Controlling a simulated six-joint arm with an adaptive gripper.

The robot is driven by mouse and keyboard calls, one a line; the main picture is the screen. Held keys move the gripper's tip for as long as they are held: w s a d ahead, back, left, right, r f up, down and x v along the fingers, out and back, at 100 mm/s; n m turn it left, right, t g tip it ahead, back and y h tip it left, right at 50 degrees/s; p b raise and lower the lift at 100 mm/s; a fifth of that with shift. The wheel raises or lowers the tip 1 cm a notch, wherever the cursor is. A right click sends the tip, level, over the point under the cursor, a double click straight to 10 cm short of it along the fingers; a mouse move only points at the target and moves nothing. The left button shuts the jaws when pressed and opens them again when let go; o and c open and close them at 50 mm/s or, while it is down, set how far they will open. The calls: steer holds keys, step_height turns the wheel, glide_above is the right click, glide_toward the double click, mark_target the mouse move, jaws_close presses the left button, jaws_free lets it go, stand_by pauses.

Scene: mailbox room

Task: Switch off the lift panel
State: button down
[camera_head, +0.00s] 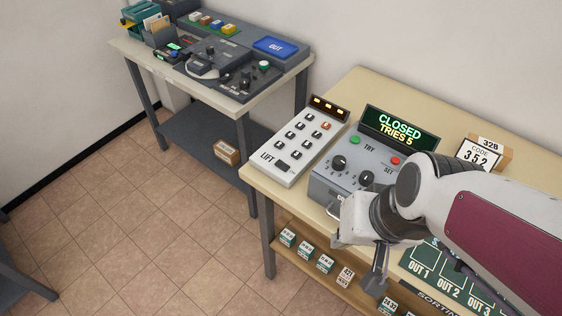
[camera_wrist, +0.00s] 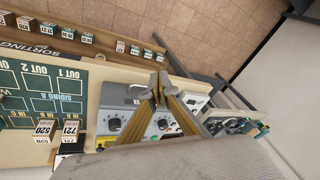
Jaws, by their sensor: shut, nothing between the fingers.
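The lift panel (camera_head: 300,148) is a pale sloped box at the table's left end, marked LIFT. It bears rows of small dark switches, an orange-red button (camera_head: 326,126) and a dark rocker-like part (camera_head: 282,167) beside the label. A dark strip (camera_head: 329,105) at its back edge shows amber lights. My gripper (camera_head: 374,286) points down in front of the table's front edge, right of the lift panel and apart from it. In the wrist view its fingers (camera_wrist: 158,82) come together with nothing between them. The panel's switch positions are too small to read.
A grey knob box (camera_head: 345,180) stands right of the lift panel, with a display (camera_head: 398,128) reading CLOSED, TRIES 5. A code card (camera_head: 477,157) stands behind my arm. Small labelled boxes (camera_head: 307,253) line the lower shelf. Another table (camera_head: 225,98) with equipment stands at the left.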

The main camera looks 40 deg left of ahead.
steer(key=s+a+f+m+t+y, duration=0.15)
steer(key=a+f, duration=0.35)
steer(key=a, duration=0.7)
steer(key=s+a+f+t+y, duration=0.15)
steer(key=a+f, duration=0.25)
steer(key=a, duration=0.8)
steer(key=s+a+f+m+t+y, duration=0.1)
steer(key=s+a+f+t, duration=0.3)
steer(key=a, duration=0.8)
steer(key=w+d+r+m+t+h, duration=0.5)
steer(key=w+d+r+t+h, duration=0.2)
steer(key=w+d, duration=0.3)
steer(key=shift+w, duration=0.45)
steer(key=shift+w+m, duration=0.1)
steer(key=shift+m, duration=0.15)
